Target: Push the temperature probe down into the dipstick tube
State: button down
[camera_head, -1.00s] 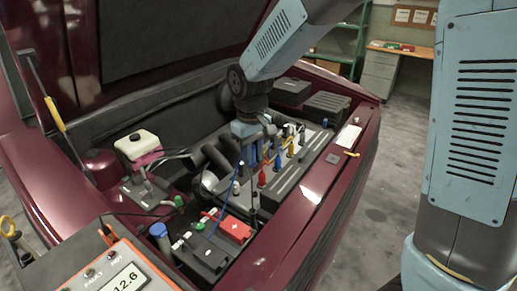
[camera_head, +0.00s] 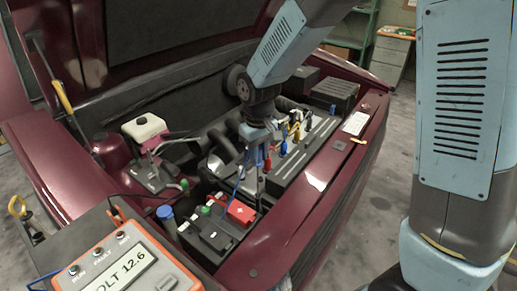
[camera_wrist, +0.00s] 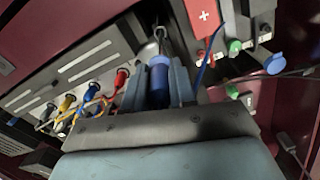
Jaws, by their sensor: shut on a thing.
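My gripper (camera_wrist: 158,84) is shut on the blue handle of the temperature probe (camera_wrist: 159,88), with one finger on each side, in the wrist view. In the head view my gripper (camera_head: 257,157) is over the engine bay, between the engine cover and the battery. A thin dark shaft (camera_head: 258,186) runs down below it, and a blue cable (camera_head: 238,183) hangs at its left. In the wrist view a thin grey metal piece with a ring (camera_wrist: 160,38) shows just beyond the handle. I cannot tell whether it is the dipstick tube, or whether the probe's tip is in the tube.
The engine cover (camera_head: 312,153) with coloured plugs (camera_wrist: 97,90) is close to my gripper. The red-topped battery (camera_head: 241,212) stands in front.

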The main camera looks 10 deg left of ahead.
notch_tip(320, 180, down, 14)
dwell(1.8)
jog(key=shift+f, duration=0.1)
jog(key=c, duration=0.8)
grip_release()
jog(key=shift+c, duration=0.2)
notch_tip(320, 180, up, 14)
jog(key=shift+f, duration=0.15)
